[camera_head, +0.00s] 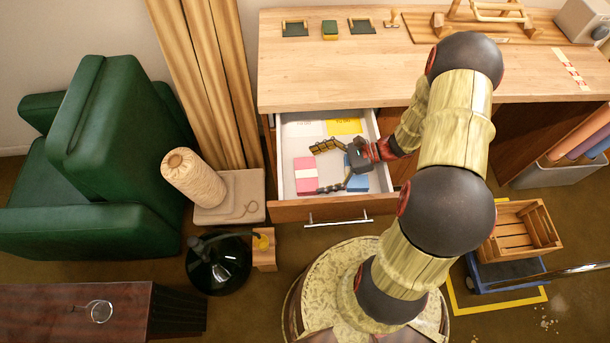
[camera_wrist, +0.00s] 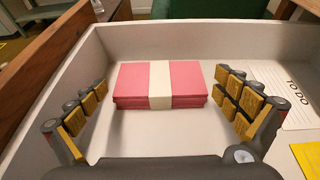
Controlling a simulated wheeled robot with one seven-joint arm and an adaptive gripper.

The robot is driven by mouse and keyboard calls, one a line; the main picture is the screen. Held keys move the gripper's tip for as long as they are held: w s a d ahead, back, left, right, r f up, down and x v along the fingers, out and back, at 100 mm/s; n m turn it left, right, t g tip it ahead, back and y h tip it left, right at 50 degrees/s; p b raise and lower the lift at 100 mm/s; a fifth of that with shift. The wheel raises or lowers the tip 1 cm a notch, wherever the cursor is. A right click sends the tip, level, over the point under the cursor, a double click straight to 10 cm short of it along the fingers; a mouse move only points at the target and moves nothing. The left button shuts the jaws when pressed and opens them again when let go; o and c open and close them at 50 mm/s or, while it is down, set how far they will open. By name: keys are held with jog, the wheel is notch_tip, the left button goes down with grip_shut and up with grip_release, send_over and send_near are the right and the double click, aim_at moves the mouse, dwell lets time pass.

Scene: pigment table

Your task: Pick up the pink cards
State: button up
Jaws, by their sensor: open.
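The pink cards (camera_head: 306,176) lie as a banded stack in the left part of the open drawer (camera_head: 282,178). In the wrist view the pink cards (camera_wrist: 134,84) have a pale band around their middle and lie flat near the drawer's far wall. My gripper (camera_head: 322,168) reaches into the drawer from the right, its fingers spread. In the wrist view my gripper (camera_wrist: 164,104) is open and empty, with one finger on each side of the stack and nearer the camera than it.
A blue item (camera_head: 358,182) lies in the drawer, partly behind my gripper. A yellow note (camera_head: 344,127) and a white to-do sheet (camera_wrist: 292,98) are also inside. The tabletop (camera_head: 330,66) overhangs behind the drawer.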

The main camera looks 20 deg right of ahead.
aim_at(304, 174)
jog(key=b+x, duration=0.1)
jog(key=x, duration=0.4)
jog(key=shift+b, duration=0.4)
jog(key=shift+c, duration=0.3)
jog(key=c, duration=0.9)
